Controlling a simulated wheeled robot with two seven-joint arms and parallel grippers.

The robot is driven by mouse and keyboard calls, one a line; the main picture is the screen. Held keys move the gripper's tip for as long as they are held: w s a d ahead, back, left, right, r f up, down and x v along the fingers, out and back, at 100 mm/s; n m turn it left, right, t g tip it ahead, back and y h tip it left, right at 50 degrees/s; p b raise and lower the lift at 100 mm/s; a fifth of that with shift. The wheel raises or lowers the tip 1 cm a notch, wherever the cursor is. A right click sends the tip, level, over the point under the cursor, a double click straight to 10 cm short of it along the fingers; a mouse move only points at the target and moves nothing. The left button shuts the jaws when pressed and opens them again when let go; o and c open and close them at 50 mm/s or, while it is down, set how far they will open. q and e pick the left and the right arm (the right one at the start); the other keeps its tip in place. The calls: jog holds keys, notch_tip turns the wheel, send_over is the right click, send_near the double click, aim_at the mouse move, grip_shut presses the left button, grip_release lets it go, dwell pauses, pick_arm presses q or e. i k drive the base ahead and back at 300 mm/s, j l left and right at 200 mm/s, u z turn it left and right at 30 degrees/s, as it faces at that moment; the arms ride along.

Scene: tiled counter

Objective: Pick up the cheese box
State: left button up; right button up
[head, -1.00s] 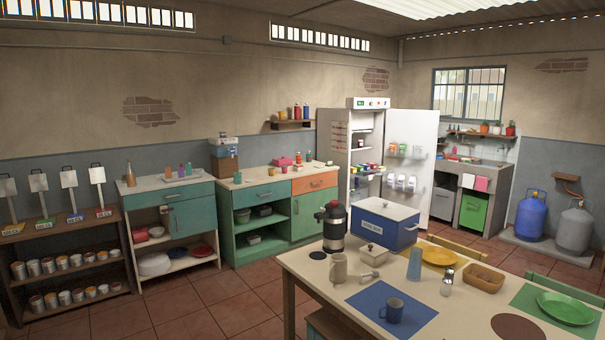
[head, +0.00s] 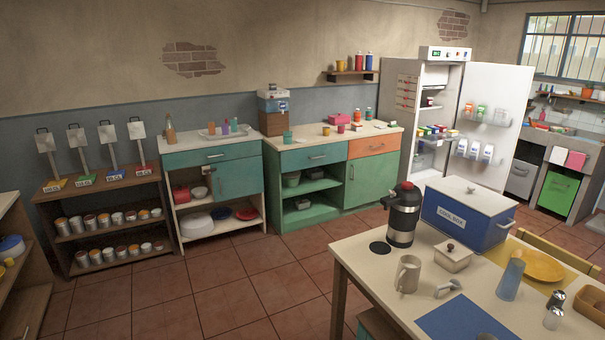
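I cannot pick out a cheese box for certain; no label to that effect is readable. Small coloured packages (head: 432,131) sit on a shelf of the open fridge (head: 416,95), too small to read. A small cream lidded box with a dark knob (head: 452,259) stands on the near table. A pink box (head: 340,119) and some small items lie on the green counter. Neither of my grippers is in view.
The near table (head: 360,262) fills the lower right, with a blue cool box (head: 466,222), a flask (head: 403,218) and a mug (head: 408,274). The fridge door (head: 492,125) stands open. Tiled floor (head: 225,290) is clear between table and cabinets.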

aim_at(357, 127)
jog(key=i+j+u, duration=0.15)
jog(key=i+u, duration=0.3)
jog(key=i, duration=0.4)
jog(key=i+l+u, duration=0.1)
jog(key=i+u, duration=0.4)
jog(key=i, duration=0.3)
jog(key=i+z, duration=0.1)
jog(key=i, duration=0.75)
jog(key=i+j+z, duration=0.15)
jog(key=i, duration=0.7)
jog(key=i+l+z, duration=0.15)
jog(key=i+z, duration=1.05)
jog(key=i+j+z, duration=0.25)
jog(key=z, duration=0.15)
jog(key=i+l+z, duration=0.2)
jog(key=i+z, duration=0.15)
jog(key=i, duration=0.2)
jog(key=i+z, duration=0.35)
jog(key=i, duration=0.25)
jog(key=i+z, duration=0.35)
jog(key=i, duration=0.2)
jog(key=j, duration=0.1)
